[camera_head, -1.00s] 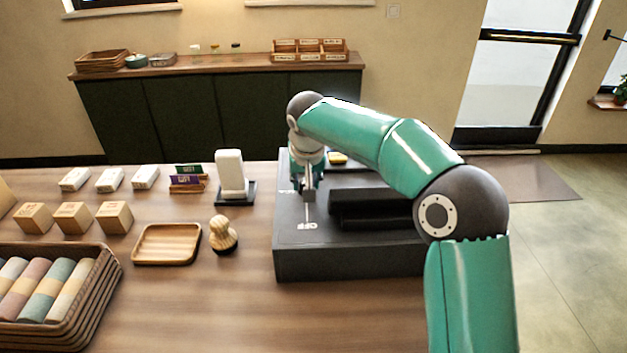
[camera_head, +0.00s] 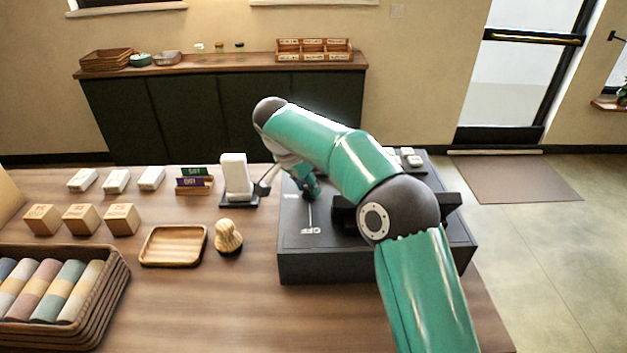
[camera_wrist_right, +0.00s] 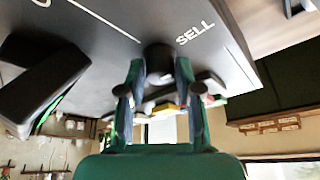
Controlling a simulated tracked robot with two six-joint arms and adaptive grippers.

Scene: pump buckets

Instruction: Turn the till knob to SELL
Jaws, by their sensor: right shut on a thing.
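The dark till (camera_head: 350,262) stands on the wooden counter in the head view, with OFF lettering on its top. The SELL label (camera_wrist_right: 195,32) shows on the till top in the right wrist view, beside the dark round knob (camera_wrist_right: 158,56). My right gripper (camera_wrist_right: 158,74) is shut on this knob, one finger on each side of it. In the head view the right gripper (camera_head: 309,190) is tilted over the till's left part and hides the knob. Which mark the knob points at cannot be told. My left gripper is not in view.
A white card reader (camera_head: 236,176) stands close left of the till, near my right wrist. A wooden stamp (camera_head: 228,236), a wooden tray (camera_head: 173,262) and a basket of rolled cloths (camera_head: 108,310) are further left. The counter's front middle is clear.

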